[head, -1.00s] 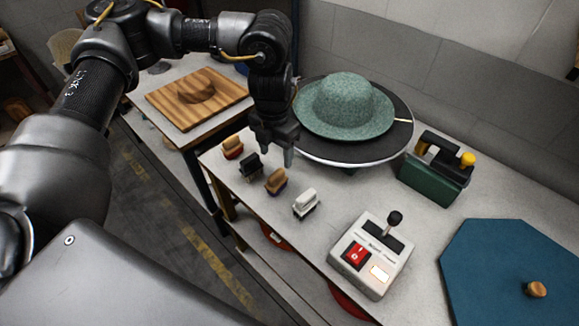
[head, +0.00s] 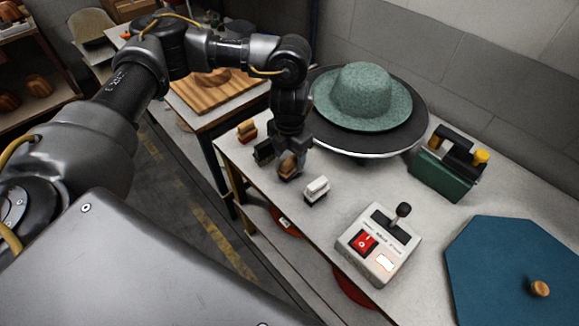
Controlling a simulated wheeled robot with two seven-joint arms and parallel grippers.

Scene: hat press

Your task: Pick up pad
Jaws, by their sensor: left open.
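Several small brush-like pads stand in a slanting row on the grey table: a tan and red one (head: 247,131), a black one (head: 263,152), a brown one (head: 286,171) and a white one (head: 316,190). My left gripper (head: 289,163) points down at the brown pad, open. Its fingers partly cover that pad; I cannot tell whether they touch it. The black pad sits close to the left of the gripper, partly hidden. The white pad is clear, to the lower right. My right gripper is out of view.
A green felt hat (head: 362,95) rests on a round dark plate (head: 411,135) behind the gripper. A control box (head: 378,246) with lever and red switch stands in front. A green box (head: 445,175) and blue board (head: 510,275) lie right. A wooden board (head: 220,88) lies left.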

